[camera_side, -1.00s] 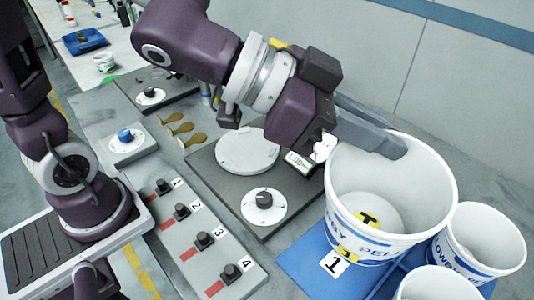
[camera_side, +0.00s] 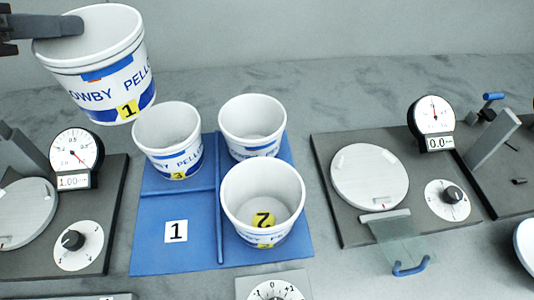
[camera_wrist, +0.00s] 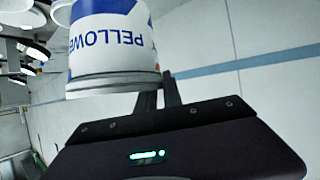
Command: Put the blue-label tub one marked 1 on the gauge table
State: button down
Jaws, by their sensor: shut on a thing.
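The tub marked 1 (camera_side: 98,72) is white with blue lettering and a yellow 1 tag. It hangs upright, slightly tilted, at the upper left of the side view. My gripper (camera_side: 68,27) is shut on its rim, one finger showing at the rim. In the wrist view the tub (camera_wrist: 112,40) shows above my gripper (camera_wrist: 160,98). Two round grey gauge tables show: one at the left edge (camera_side: 22,215), partly cut off, beside a dial reading 1.00, and one at the right (camera_side: 370,178) beside a dial reading 0.0. Both tops are bare.
A blue divided tray (camera_side: 150,255) holds the tub marked 3 (camera_side: 168,140), the tub marked 2 (camera_side: 262,205) and another tub (camera_side: 252,125). Its front-left compartment, with card 1 (camera_side: 176,231), is empty. Dials, knobs and a clear plate with a blue handle (camera_side: 410,268) stand around the right table.

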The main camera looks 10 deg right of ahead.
jog(key=w+a+f+n+y, duration=0.3)
jog(key=w+a+f, duration=0.1)
jog(key=w+a, duration=0.85)
notch_tip(320, 180, down, 18)
jog(key=d, duration=0.1)
jog(key=shift+w+f+t, duration=0.25)
jog(key=shift+w+t, duration=0.1)
jog(key=shift+t, duration=0.05)
jog(key=c, duration=1.5)
grip_release()
jog(key=shift+r, duration=0.1)
jog(key=v, duration=1.2)
jog(key=shift+a, duration=0.15)
